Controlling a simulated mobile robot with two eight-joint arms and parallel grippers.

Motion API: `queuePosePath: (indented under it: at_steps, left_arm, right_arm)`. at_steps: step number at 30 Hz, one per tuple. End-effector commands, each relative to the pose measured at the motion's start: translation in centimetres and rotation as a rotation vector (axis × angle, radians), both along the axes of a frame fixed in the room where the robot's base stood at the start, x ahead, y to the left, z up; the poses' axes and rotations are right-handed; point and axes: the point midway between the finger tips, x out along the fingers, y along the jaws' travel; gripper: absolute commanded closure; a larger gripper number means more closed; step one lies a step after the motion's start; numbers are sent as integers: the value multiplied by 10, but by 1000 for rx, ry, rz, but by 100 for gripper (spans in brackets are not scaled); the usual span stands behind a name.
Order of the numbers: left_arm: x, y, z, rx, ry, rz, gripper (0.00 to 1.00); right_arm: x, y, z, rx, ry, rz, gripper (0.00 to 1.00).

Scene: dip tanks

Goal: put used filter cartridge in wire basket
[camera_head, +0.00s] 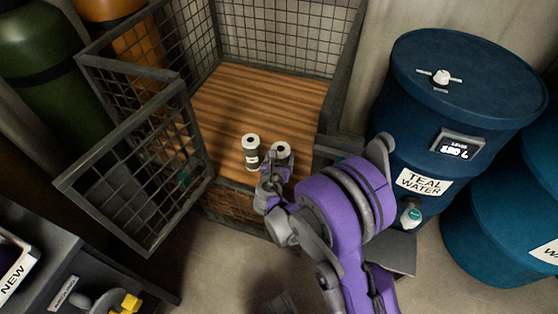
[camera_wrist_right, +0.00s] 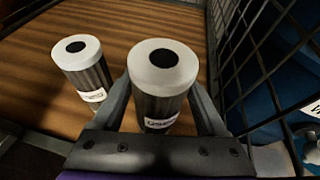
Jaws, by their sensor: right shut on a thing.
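The wire basket (camera_head: 345,70) is a grey-framed mesh cage with a wooden slatted floor, seen open at the front. My right gripper (camera_head: 274,172) is at its front edge, shut on a white-capped, dark pleated cartridge (camera_head: 281,149). In the right wrist view this cartridge (camera_wrist_right: 158,95) stands between the two fingers, its label partly readable and seeming to say USED. I cannot tell whether its base touches the floor. A second, similar cartridge (camera_head: 251,152) stands upright on the basket floor just left of it; it also shows in the wrist view (camera_wrist_right: 83,72). My left gripper is not in view.
The mesh door (camera_head: 145,165) hangs open at the left. A blue drum (camera_head: 465,80) labelled TEAL WATER stands at the right. A box marked NEW (camera_head: 15,272) sits on a bench at lower left. The basket floor behind the cartridges is clear.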

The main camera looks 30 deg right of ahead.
Motion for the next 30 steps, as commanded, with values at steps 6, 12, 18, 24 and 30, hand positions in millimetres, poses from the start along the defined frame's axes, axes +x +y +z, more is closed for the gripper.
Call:
queuePosePath:
  at_steps: [6, 12, 18, 24, 30]
  left_arm:
    - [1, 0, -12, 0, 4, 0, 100]
    - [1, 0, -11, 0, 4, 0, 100]
    - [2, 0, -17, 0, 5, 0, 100]
    - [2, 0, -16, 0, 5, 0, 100]
    - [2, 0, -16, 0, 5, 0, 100]
  right_arm:
    - [0, 0, -31, -1, 1, 0, 100]
    - [0, 0, -31, 0, 0, 1, 100]
    - [0, 0, -36, 0, 0, 1, 100]
    - [0, 0, -36, 0, 0, 1, 0]
    - [0, 0, -35, 0, 0, 1, 0]
